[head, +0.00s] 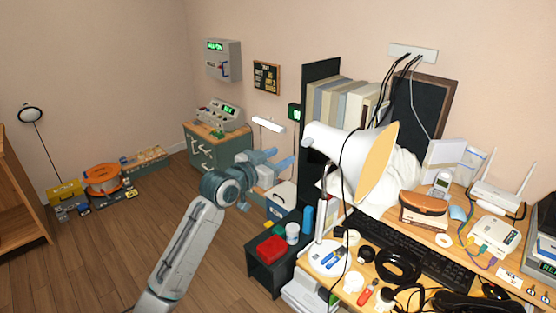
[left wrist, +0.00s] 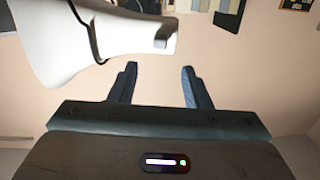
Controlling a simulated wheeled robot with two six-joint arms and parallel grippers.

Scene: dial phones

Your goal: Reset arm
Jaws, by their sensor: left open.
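My left arm rises from the bottom of the head view, and my left gripper (head: 278,160) is held up in the air left of the desk lamp. Its two blue-grey fingers are apart with nothing between them. In the left wrist view the open fingers (left wrist: 160,88) point at the wall and the shelf items. The white desk lamp (head: 345,155) stands on the desk to the right of the gripper; its shade (left wrist: 90,35) shows close at upper left in the left wrist view. I cannot tell whether they touch. My right gripper is not in view.
The desk (head: 440,290) is crowded with a keyboard (head: 415,250), a cordless phone (head: 440,184), a router (head: 500,195) and cables. A dark low stand (head: 262,268) holds a red box (head: 271,248). A green cabinet (head: 205,150) stands behind. The wooden floor (head: 110,250) at left is open.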

